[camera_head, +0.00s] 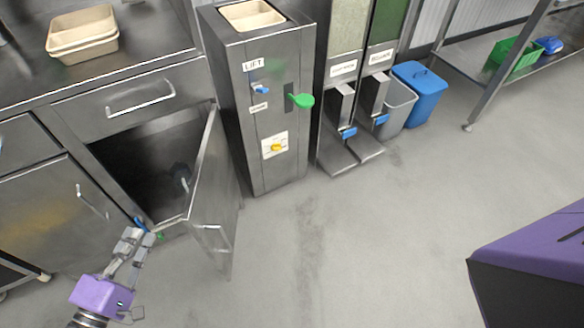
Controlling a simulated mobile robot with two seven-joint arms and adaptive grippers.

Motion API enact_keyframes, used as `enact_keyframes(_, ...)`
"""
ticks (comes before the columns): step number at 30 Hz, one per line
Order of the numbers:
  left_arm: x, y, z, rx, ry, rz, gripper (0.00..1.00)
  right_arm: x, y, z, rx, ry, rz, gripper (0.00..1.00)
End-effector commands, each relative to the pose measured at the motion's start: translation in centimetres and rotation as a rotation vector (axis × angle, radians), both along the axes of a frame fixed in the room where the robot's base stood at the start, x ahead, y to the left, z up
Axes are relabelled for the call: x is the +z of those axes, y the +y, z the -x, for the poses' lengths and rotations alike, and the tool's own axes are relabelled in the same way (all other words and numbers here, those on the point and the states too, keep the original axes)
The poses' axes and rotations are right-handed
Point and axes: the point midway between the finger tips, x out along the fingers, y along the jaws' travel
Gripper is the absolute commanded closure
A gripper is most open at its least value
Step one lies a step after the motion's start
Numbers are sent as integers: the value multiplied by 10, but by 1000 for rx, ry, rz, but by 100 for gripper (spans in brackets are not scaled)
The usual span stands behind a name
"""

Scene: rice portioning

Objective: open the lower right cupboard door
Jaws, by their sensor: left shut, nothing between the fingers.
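The lower right cupboard door (213,185) is a steel panel with a bar handle near its lower front. It stands swung well out from the counter, hinged on its right side by the lift unit. The dark cupboard inside (140,165) shows behind it. My left gripper (140,240) is shut and empty, just in front of the cupboard opening, to the left of the door's free edge. I cannot tell whether its fingertips touch the door's lower edge. My right gripper is not in view.
The left cupboard door (62,210) is closed. Beige trays (82,35) rest on the counter. The lift unit (262,110) stands right of the open door, then dispensers, a grey bin (397,105) and a blue bin (420,90). The floor at centre is clear.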

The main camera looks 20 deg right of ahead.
Motion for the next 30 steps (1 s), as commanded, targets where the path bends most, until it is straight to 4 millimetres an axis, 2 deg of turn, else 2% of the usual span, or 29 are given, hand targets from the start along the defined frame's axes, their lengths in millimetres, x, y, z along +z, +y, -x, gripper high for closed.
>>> enact_keyframes(1, 2, -8, -11, 0, -5, 2, 100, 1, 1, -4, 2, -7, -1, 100)
enact_keyframes(7, 2, -33, -43, 0, -4, 1, 100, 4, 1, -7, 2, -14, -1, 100)
enact_keyframes(9, 1, -44, -33, 0, 1, 3, 100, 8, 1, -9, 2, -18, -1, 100)
enact_keyframes(16, 1, -64, -25, 0, -1, 0, 100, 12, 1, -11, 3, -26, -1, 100)
enact_keyframes(30, 0, -67, -23, 3, -2, -2, 100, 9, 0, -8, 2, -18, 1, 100)
